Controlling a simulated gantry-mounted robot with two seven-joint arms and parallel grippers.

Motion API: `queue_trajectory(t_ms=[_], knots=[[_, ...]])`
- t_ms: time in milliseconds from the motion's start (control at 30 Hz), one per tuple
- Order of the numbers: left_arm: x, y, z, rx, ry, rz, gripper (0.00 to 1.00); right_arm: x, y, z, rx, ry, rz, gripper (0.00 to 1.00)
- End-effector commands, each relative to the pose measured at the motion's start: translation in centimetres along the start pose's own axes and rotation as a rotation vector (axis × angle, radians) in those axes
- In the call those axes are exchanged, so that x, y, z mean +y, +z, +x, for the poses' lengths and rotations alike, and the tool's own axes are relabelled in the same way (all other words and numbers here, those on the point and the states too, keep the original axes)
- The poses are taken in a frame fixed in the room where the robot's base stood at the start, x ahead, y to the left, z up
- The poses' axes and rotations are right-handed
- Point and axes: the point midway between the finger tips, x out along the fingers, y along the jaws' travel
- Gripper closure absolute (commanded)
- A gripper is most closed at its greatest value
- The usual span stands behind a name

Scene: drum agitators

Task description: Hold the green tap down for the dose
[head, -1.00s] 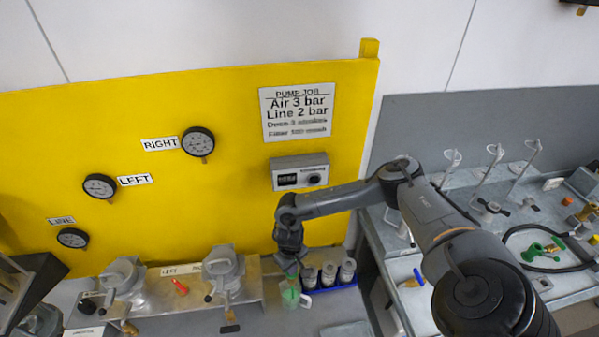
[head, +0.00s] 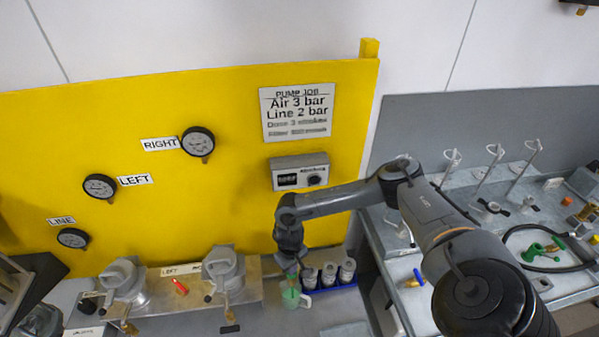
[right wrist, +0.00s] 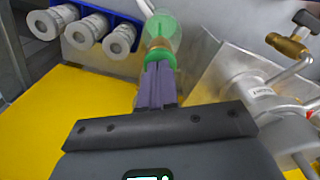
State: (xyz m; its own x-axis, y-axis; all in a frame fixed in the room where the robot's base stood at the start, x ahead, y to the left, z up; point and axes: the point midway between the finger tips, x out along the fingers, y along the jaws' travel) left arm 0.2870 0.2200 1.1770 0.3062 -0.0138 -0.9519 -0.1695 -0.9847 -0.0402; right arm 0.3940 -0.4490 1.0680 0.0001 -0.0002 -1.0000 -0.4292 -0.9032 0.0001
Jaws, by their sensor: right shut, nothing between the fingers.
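The green tap (head: 291,296) is at the bench front, below the control box, with a pale translucent green vessel (head: 303,302) around or beside it. In the right wrist view the green tap (right wrist: 158,57) shows as a green ring with a brass-coloured part, with the clear green vessel (right wrist: 163,28) beyond it. My right gripper (head: 291,275) points down just above the tap. Its fingers (right wrist: 157,68) are shut with nothing between them, and their tips are at the green ring. I cannot tell whether they press on it. My left gripper is not in view.
A blue rack (head: 333,285) with grey cylinders stands just right of the tap. A metal stand with clamped valves (head: 225,270) is to the left. The yellow panel (head: 230,130) rises behind, with gauges and a control box (head: 299,171). A grey bench (head: 400,270) is at right.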

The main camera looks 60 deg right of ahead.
Motion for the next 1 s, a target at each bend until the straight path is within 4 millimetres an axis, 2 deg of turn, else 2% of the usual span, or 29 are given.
queue_trajectory(t_ms=[167,500,567,700,1000], knots=[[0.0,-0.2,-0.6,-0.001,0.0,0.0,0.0,0.1,0.1,-0.5,-0.001,0.001,0.001,1.0],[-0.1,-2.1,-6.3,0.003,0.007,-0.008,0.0,0.0,0.1,-5.7,-0.002,0.0,0.001,1.0],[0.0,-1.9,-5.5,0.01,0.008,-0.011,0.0,0.0,0.0,-5.6,0.0,0.0,-0.001,1.0],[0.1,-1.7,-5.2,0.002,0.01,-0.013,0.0,0.0,0.0,-6.7,-0.001,0.0,0.0,1.0],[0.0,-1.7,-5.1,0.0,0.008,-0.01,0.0,0.0,0.0,-7.0,0.0,0.0,0.0,1.0]])
